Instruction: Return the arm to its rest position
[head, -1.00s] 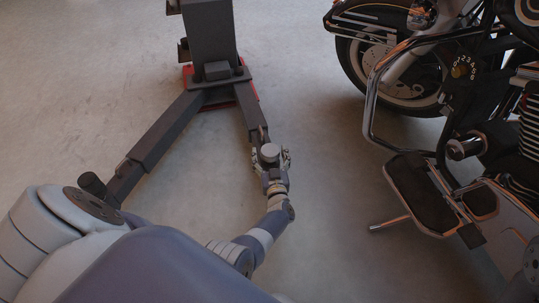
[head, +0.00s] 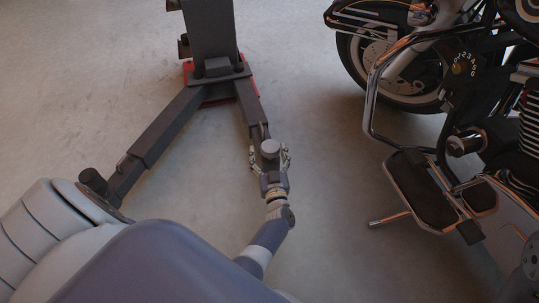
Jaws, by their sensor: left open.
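My left arm comes in from the lower left and reaches toward the middle of the head view. My left gripper (head: 269,157) is open, its fingers spread on either side of a round dark pad (head: 270,148) at the end of the lift's right arm (head: 250,108). I cannot tell whether the fingers touch the pad. My right gripper is not in view.
The lift's dark column (head: 210,32) stands on a red base at the top. Its left arm (head: 160,138) runs down toward my shoulder. A motorcycle (head: 465,70) with a chrome guard and footboard (head: 420,190) stands at the right. Bare floor lies between.

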